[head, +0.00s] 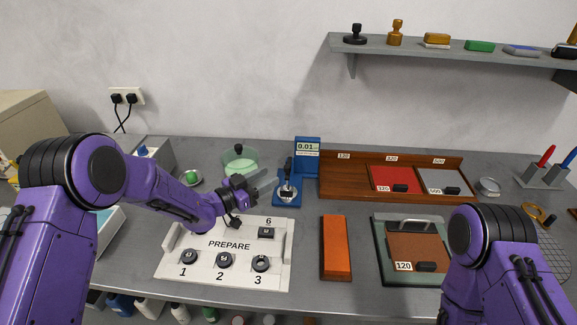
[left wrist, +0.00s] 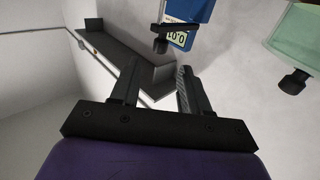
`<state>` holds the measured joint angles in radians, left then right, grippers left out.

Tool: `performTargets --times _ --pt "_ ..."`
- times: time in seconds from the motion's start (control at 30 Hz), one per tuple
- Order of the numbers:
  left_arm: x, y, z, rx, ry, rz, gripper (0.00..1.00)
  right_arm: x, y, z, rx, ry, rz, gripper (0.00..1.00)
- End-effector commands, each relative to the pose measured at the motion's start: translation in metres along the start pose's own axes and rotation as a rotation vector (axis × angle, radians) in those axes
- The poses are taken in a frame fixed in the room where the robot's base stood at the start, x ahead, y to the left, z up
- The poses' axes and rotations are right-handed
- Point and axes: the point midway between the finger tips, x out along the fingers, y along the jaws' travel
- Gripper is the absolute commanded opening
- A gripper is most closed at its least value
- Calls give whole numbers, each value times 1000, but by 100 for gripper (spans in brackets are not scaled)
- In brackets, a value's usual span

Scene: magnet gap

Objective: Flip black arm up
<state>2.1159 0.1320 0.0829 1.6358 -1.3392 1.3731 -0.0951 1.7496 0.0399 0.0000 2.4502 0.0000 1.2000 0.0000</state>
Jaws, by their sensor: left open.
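A blue gauge (head: 307,157) with a display reading about 0.01 stands at the back middle of the bench. Its black arm (head: 289,168) shows at the front of it, above the blue base; its exact angle is hard to tell. In the left wrist view the blue gauge (left wrist: 188,12) and a black part of it (left wrist: 160,42) show beyond the fingertips. My left gripper (head: 268,182) is open and empty, just left of the gauge, with its fingers pointing toward it. It also shows in the left wrist view (left wrist: 158,70). My right gripper is not visible.
A white PREPARE board (head: 178,272) with numbered black parts lies below my left gripper. A green dish (head: 240,161) stands behind it. An orange block (head: 336,248), a wooden tray (head: 345,188) and a green-framed holder (head: 381,250) lie right. A shelf (head: 450,50) hangs above.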

Motion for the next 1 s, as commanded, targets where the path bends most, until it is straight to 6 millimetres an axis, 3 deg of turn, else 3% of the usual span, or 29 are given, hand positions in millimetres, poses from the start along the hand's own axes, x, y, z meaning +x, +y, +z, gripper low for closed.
performTargets --times 0.3,0.5,0.73,0.87,1.0 --pt "68 1 -3 -1 2 2 46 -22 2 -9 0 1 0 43" --pt "85 2 -1 -2 0 2 46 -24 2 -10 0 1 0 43" --pt "86 1 -1 -3 1 1 46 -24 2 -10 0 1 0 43" --pt "86 1 -1 -2 1 1 3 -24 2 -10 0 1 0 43" --pt "86 1 -1 -2 1 1 0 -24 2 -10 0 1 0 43"
